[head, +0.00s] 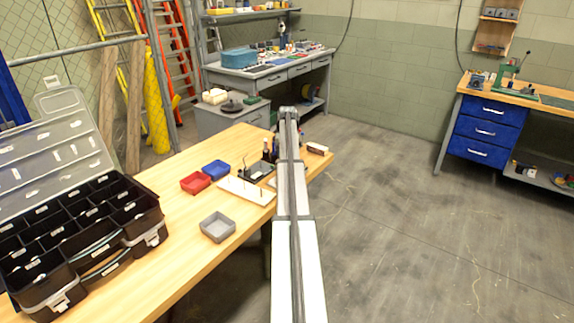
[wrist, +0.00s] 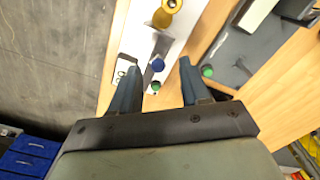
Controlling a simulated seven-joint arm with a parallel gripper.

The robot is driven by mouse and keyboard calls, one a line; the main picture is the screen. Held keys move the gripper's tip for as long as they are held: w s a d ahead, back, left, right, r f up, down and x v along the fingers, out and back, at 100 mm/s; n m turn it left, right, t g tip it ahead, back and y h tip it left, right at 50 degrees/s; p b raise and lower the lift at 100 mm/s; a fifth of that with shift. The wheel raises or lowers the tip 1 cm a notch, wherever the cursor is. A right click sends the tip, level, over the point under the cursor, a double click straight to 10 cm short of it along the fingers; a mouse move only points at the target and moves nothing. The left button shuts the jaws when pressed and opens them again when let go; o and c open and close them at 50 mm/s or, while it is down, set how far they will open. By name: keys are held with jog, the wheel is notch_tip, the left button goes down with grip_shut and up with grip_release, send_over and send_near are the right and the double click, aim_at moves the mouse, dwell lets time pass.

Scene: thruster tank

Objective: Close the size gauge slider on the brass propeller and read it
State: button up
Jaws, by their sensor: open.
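In the wrist view my gripper (wrist: 158,66) is open, with one blue-grey finger on each side of a blue knob (wrist: 157,64). The knob sits by a grey metal piece, which looks like the gauge slider (wrist: 160,45), on a white board (wrist: 178,42). I cannot tell whether the fingers touch the knob. A brass-coloured round part (wrist: 163,16), likely the propeller, is at the top of the view, apart from the fingers. In the head view the white board (head: 240,190) lies on the wooden table; my arm hides the gripper.
A green knob (wrist: 155,87) is just below the blue one. A grey tray (wrist: 250,50) lies to the right. In the head view, red (head: 195,183), blue (head: 216,170) and grey (head: 217,227) bins and an open black organizer (head: 75,245) stand on the table.

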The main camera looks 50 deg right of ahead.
notch_tip(320, 180, up, 10)
dwell(0.4)
jog(key=shift+s+f, duration=0.1)
jog(key=shift+f, duration=0.05)
dwell(0.3)
